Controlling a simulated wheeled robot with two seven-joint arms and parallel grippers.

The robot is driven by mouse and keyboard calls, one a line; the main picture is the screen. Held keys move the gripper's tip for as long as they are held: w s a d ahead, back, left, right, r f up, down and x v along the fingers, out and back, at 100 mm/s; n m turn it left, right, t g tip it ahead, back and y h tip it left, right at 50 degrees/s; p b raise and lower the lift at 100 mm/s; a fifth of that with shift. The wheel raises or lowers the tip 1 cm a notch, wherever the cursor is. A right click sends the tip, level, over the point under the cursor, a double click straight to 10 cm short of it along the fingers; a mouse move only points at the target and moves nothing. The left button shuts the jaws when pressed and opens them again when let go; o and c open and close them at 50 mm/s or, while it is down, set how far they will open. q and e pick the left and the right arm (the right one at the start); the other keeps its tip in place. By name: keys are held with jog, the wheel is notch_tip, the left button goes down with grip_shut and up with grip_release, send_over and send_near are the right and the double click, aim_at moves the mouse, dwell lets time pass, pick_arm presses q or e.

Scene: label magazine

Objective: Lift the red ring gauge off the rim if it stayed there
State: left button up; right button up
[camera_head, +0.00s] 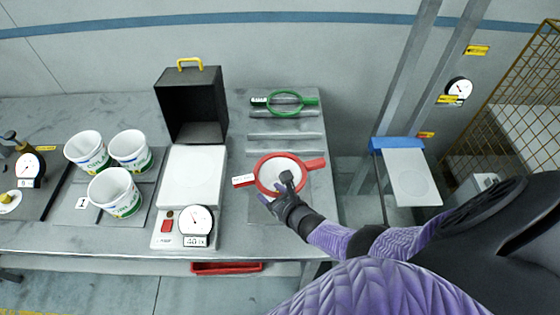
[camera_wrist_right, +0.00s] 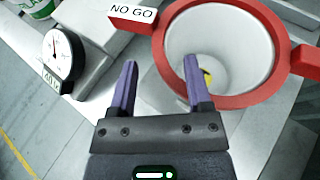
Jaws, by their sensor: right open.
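The red ring gauge (camera_head: 262,163) is at the rim of a white tub (camera_head: 270,180) on the right part of the table. Its handle (camera_head: 315,164) points right and its NO GO tag (camera_head: 243,181) left. In the right wrist view the red ring (camera_wrist_right: 160,55) encircles the mouth of the white tub (camera_wrist_right: 235,40). My right gripper (camera_head: 278,190) is open at the near side of the ring. In the wrist view its right finger overlaps the ring and tub mouth, its left finger is outside; contact is unclear. My left gripper is out of view.
A scale (camera_head: 190,178), an open black box (camera_head: 190,105) and several white tubs (camera_head: 115,192) stand to the left. A blue-edged platform (camera_head: 412,178) is at the right, beyond the table's edge.

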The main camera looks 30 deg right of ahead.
aim_at(263, 189)
jog(key=b+x, duration=0.2)
jog(key=x, duration=0.1)
jog(key=shift+a+f, duration=0.2)
jog(key=shift+f, duration=0.15)
jog(key=shift+w, duration=0.15)
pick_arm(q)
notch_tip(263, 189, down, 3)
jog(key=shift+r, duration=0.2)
pick_arm(e)
jog(key=shift+r, duration=0.2)
jog(key=shift+c, duration=0.2)
grip_shut()
jog(key=shift+f, duration=0.1)
